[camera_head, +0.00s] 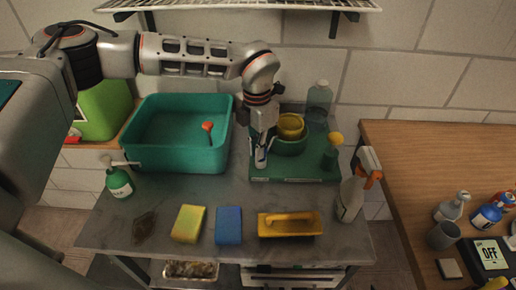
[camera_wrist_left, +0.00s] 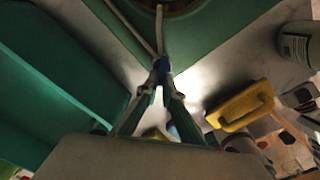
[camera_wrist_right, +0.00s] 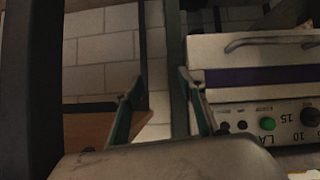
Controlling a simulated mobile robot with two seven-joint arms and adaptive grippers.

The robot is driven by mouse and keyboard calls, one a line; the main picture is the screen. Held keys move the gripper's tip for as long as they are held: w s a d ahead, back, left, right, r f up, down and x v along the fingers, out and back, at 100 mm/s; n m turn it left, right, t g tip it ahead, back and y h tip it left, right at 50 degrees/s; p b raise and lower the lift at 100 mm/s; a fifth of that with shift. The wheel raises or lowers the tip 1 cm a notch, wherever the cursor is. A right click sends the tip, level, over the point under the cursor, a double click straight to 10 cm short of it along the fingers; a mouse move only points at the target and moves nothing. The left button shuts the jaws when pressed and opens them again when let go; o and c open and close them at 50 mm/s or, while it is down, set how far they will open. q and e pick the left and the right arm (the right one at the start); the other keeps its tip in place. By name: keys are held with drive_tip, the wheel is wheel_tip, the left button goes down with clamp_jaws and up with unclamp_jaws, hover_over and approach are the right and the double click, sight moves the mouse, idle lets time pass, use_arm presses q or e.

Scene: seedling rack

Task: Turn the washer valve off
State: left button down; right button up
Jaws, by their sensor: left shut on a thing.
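My left gripper (camera_head: 262,158) points down at the left edge of a green tray (camera_head: 295,177) on the grey bench. In the left wrist view the left gripper (camera_wrist_left: 161,76) is shut on a small blue piece (camera_wrist_left: 160,66) with thin pale strands leading from it; I cannot tell what it belongs to. My right gripper (camera_wrist_right: 157,88) is open and empty in the right wrist view. I cannot make out which part is the washer valve.
A teal basin (camera_head: 180,163) stands left of the left gripper. Bowls (camera_head: 290,128) sit on the tray. An OFF sign (camera_head: 490,253) is on the wooden table.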

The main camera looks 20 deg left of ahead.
use_arm(q)
drive_tip(key=shift+w+a+r+m, duration=0.1)
drive_tip(key=shift+w+r+m, duration=0.05)
drive_tip(key=shift+m, duration=0.85)
drive_tip(key=m+p, duration=0.1)
drive_tip(key=m, duration=0.2)
drive_tip(key=shift+w+a, duration=0.1)
drive_tip(key=shift+w, duration=0.05)
drive_tip(key=shift+w+m+p, duration=0.15)
drive_tip(key=shift+m+p, duration=0.25)
drive_tip(key=shift+m, duration=0.9)
use_arm(e)
drive_tip(key=shift+s+d+f+h, duration=0.35)
drive_tip(key=shift+s+d, duration=0.25)
drive_tip(key=shift+d, duration=0.25)
use_arm(q)
drive_tip(key=c, duration=2.2)
unclamp_jaws()
use_arm(e)
drive_tip(key=shift+r, duration=0.1)
use_arm(q)
drive_tip(key=shift+a, duration=0.1)
